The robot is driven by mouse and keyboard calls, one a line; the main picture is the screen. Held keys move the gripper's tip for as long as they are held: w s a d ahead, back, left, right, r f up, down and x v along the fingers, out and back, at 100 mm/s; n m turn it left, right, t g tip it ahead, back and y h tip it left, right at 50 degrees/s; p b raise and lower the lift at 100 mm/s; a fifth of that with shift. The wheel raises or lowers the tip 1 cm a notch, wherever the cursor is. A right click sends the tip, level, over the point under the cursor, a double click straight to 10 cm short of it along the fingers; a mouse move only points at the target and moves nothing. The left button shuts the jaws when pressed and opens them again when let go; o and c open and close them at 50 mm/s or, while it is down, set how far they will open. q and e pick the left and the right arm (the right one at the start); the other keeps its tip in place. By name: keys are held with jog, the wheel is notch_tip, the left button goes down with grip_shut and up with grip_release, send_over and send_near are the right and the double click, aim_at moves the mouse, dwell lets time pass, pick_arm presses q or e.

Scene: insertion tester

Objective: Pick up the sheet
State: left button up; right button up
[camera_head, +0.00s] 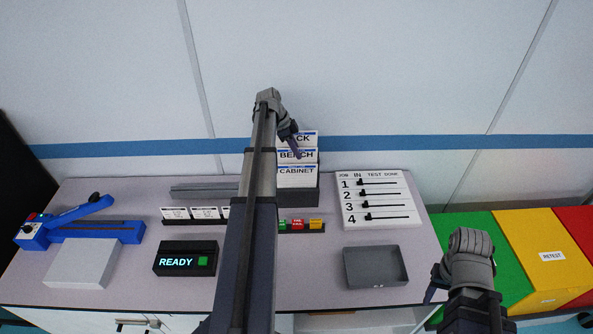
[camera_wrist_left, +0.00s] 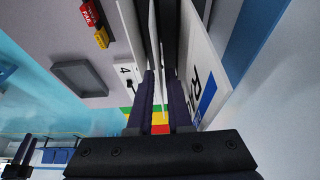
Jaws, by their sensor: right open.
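Labelled white sheets stand upright in a dark holder (camera_head: 298,197) at the table's back: one ending in "CK" (camera_head: 306,139), a BENCH sheet (camera_head: 297,155) and a CABINET sheet (camera_head: 297,176). My left gripper (camera_head: 296,150) reaches down beside the rear sheets and covers part of them. In the left wrist view its two fingers (camera_wrist_left: 162,98) stand apart, with a thin white sheet edge (camera_wrist_left: 154,45) running between them and a visible gap. Whether a finger touches it cannot be told. My right gripper (camera_head: 436,288) is at the lower right, away from the sheets.
A white job board (camera_head: 378,220), a grey tray (camera_head: 376,280), a READY box (camera_head: 185,260) and a blue press (camera_head: 90,230) stand on the table. Green, yellow and red bins (camera_head: 541,258) are at the right. A wall is close behind.

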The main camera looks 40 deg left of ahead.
pick_arm(q)
grip_shut()
dwell(1.4)
